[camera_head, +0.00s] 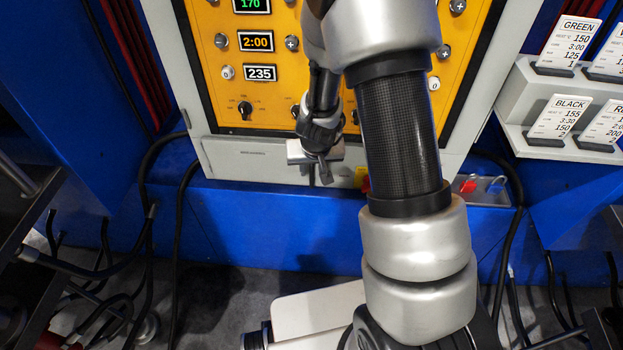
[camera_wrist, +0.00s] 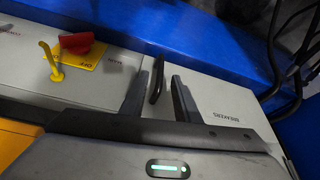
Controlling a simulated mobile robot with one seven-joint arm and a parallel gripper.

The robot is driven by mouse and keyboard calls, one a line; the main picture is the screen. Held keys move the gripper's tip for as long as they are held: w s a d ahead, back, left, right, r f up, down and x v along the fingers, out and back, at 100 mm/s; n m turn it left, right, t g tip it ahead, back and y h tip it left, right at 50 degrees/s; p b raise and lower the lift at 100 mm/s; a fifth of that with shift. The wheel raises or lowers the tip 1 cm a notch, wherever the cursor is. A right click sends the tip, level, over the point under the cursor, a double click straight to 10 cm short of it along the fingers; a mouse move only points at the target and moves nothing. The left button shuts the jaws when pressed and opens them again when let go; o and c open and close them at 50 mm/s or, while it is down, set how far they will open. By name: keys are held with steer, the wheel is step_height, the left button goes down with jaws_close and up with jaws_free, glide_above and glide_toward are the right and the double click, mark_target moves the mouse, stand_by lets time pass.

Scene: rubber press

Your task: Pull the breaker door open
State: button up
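The breaker door (camera_wrist: 215,95) is a light grey panel marked BREAKERS; it looks shut in the wrist view. In the head view it is the grey panel (camera_head: 245,160) under the yellow control face. A dark upright handle (camera_wrist: 157,82) stands on the door near its edge. My gripper (camera_wrist: 158,75) is open, with one finger on each side of the handle. A gap shows at the right finger; contact with the left finger cannot be told. In the head view my gripper (camera_head: 322,170) is at the door, and it hides the handle.
A red rotary switch (camera_wrist: 77,42) on a yellow OFF plate (camera_wrist: 85,58), with a yellow hook (camera_wrist: 50,62), sits left of the door in the wrist view. Black cables (camera_head: 150,190) hang at the left. A card rack (camera_head: 510,105) stands at the right.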

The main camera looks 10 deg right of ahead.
mark_target(312, 173)
steer(key=b+x, duration=0.1)
steer(key=x, duration=0.4)
steer(key=shift+w+f, duration=0.1)
steer(key=shift+f, duration=0.05)
jaws_close()
